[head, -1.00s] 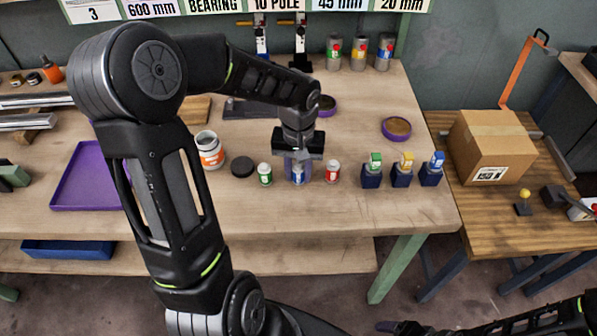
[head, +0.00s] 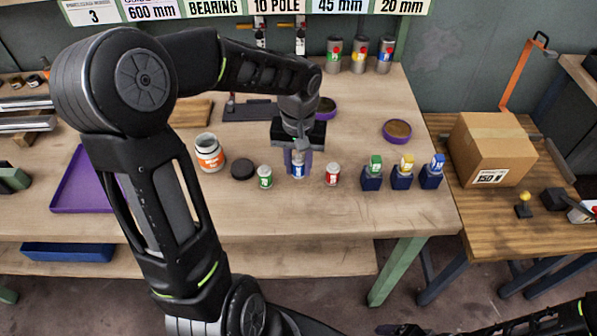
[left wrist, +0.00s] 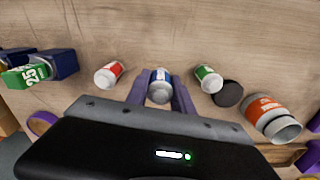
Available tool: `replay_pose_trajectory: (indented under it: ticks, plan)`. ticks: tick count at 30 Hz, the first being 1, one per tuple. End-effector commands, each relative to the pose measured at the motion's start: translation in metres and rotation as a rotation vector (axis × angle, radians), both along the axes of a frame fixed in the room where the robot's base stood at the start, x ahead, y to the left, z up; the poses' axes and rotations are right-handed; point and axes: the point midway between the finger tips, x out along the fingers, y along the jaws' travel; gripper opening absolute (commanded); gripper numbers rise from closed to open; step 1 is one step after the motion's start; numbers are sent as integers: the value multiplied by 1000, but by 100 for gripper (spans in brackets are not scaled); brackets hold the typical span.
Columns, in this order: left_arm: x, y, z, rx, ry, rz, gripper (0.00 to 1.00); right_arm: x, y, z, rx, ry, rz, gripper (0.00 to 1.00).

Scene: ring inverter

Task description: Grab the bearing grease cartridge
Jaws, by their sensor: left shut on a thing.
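Three small white-lidded cartridges stand in a row on the wooden bench: a green one (head: 265,177), a blue-labelled one (head: 298,170) in the middle and a red one (head: 332,174). Their label text is too small to read, so I cannot tell by words which holds bearing grease. My left gripper (head: 298,158) comes from above and is shut on the blue-labelled cartridge. In the left wrist view the purple fingers (left wrist: 159,92) flank this cartridge (left wrist: 160,80), which looks upright. I cannot tell whether it touches the bench. My right gripper (head: 402,329) barely shows at the bottom edge.
A black disc (head: 242,169) and an orange-labelled jar (head: 209,153) stand left of the green cartridge. Several dark blue blocks with coloured tops (head: 402,174) stand to the right. A purple tray (head: 75,205) lies far left. The bench front is clear.

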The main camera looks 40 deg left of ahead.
Motion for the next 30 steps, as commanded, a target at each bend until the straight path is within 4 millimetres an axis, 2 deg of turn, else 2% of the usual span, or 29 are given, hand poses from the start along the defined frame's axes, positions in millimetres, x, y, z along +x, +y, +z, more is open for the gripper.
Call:
replay_pose_trajectory:
  ticks: [1,6,10,14,30]
  plan:
    - [1,0,11,1,-6,0,0,0,0,-1,0,0,0,83]
    - [1,0,44,1,-5,-1,0,0,0,-2,0,0,0,83]
    - [0,0,59,0,-1,-1,0,0,0,-2,0,0,0,83]
    - [0,0,64,-1,0,-1,0,0,0,-2,0,0,0,83]
    - [0,0,64,-1,0,-1,0,0,0,-2,0,0,0,83]
